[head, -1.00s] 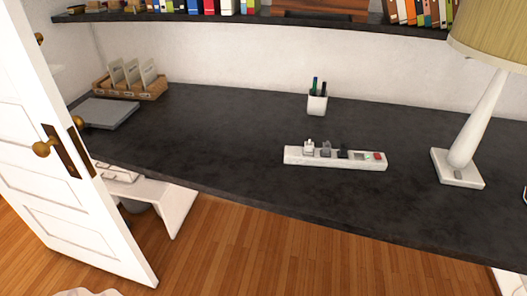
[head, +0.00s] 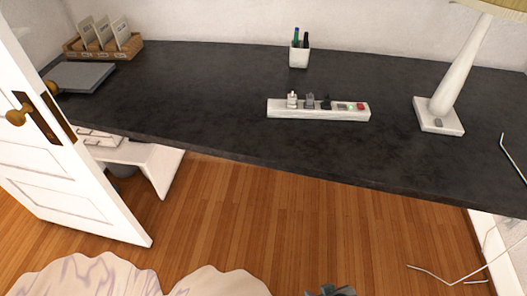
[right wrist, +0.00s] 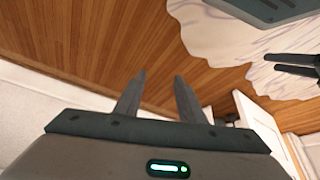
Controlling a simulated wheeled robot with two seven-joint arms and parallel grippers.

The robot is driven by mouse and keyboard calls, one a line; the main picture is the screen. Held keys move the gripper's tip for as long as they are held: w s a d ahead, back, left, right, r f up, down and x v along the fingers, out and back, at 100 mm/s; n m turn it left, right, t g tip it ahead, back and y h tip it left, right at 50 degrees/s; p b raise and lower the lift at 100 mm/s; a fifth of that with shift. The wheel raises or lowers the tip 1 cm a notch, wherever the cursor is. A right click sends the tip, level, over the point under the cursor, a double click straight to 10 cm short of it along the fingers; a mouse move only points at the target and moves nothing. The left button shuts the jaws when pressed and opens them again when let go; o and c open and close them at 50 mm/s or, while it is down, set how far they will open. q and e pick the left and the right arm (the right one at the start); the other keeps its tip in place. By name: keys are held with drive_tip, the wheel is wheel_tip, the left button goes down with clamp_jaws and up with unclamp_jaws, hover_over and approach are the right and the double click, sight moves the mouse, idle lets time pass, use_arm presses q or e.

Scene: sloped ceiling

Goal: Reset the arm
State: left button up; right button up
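My right gripper (head: 330,291) just shows at the bottom edge of the head view, over the floor. In the right wrist view its two dark fingers (right wrist: 160,75) stand apart with nothing between them, so it is open and empty. My left arm is not in the head view. A dark two-pronged part (right wrist: 292,64) at the right edge of the right wrist view may be my left gripper; its state is unclear.
A dark desk (head: 200,100) holds a power strip (head: 318,113), pen cup (head: 299,56), lamp (head: 440,115), laptop (head: 82,76) and wooden organizer (head: 103,45). A white door (head: 60,170) stands at left. A pale rug (head: 85,278) lies on the wooden floor (head: 290,215).

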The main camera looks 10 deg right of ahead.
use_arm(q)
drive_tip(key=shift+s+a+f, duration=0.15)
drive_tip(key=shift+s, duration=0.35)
use_arm(e)
drive_tip(key=s+a+f+t, duration=0.1)
drive_tip(key=f, duration=0.8)
drive_tip(key=s+a+f+t+y, duration=0.1)
drive_tip(key=a+f, duration=0.1)
drive_tip(key=f, duration=0.7)
drive_tip(key=shift+s+a+f+t, duration=0.25)
drive_tip(key=shift+s+f+t, duration=0.05)
drive_tip(key=shift+s+f, duration=0.1)
